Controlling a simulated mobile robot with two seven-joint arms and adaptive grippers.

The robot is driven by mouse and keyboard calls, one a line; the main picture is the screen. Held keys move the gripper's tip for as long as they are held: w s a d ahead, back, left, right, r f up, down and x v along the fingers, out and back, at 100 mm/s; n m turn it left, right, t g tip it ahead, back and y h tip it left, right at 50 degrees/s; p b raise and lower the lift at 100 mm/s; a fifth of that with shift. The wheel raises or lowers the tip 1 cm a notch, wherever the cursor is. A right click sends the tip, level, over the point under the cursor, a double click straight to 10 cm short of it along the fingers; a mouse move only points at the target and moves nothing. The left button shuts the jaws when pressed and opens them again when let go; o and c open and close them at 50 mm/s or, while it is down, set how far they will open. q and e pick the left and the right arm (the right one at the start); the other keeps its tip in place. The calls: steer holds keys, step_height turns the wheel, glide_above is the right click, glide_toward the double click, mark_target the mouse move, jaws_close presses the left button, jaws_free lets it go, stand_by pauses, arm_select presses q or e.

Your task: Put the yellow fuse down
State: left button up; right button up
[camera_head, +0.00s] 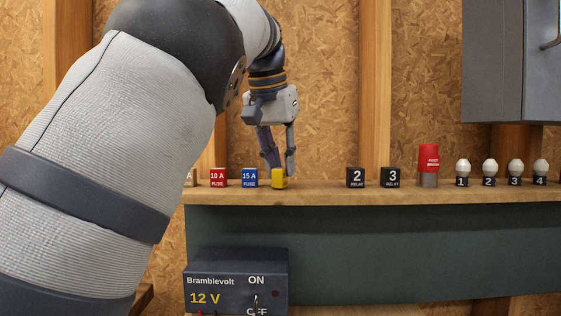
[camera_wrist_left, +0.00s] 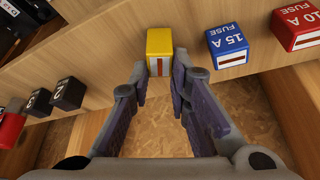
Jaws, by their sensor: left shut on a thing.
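The yellow fuse (camera_head: 278,178) is at the wooden shelf (camera_head: 310,192), between the blue 15 A fuse and the relay marked 2. My left gripper (camera_head: 279,172) comes down from above and is shut on it. In the left wrist view the yellow fuse (camera_wrist_left: 160,50) sits between the fingertips of my left gripper (camera_wrist_left: 159,68), with the shelf board around it. I cannot tell whether its base fully rests on the shelf. My right gripper is not in view.
A blue 15 A fuse (camera_head: 249,178) and a red 10 A fuse (camera_head: 218,178) stand to the left. Relays 2 (camera_head: 356,177) and 3 (camera_head: 390,177), a red-topped cylinder (camera_head: 428,165) and several numbered bulbs (camera_head: 489,172) stand to the right. A grey cabinet (camera_head: 508,65) hangs above; a Bramblevolt box (camera_head: 235,280) is below.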

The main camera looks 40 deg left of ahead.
arm_select(q)
steer(key=shift+f, duration=0.15)
steer(key=o, duration=0.9)
steer(key=a+v, duration=0.1)
steer(key=v, duration=0.6)
steer(key=shift+d+r, duration=0.35)
steer(key=shift+d, duration=0.2)
